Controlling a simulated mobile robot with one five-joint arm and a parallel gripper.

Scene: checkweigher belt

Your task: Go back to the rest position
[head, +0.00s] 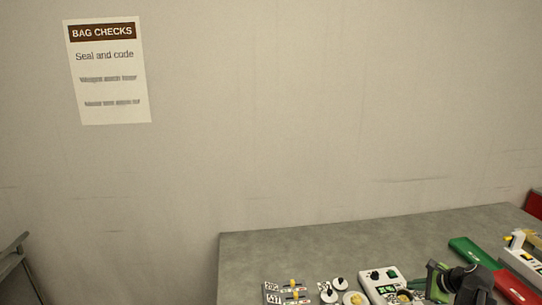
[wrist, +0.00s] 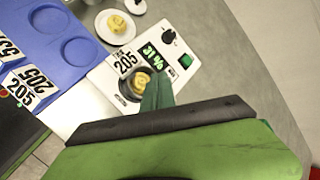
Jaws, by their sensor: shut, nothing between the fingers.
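My gripper (wrist: 157,92) shows in the wrist view as dark green fingers held together, with nothing between them. Its wide green and black body fills the bottom of that view. In the head view my green and black arm end is at the lower right, over the grey table (head: 330,244). The fingers appear just in front of a white device (wrist: 185,60) with a green display reading 31 %. A round dark pan (wrist: 124,88) on the device holds a yellow piece (wrist: 141,78). Whether the fingers touch the device cannot be told.
A white dish (wrist: 103,27) with a yellow piece stands beside a blue tray (wrist: 55,60) with round recesses and number cards. A green bar (head: 472,252) and a white unit (head: 524,262) lie at the right in the head view. The table's back left is bare.

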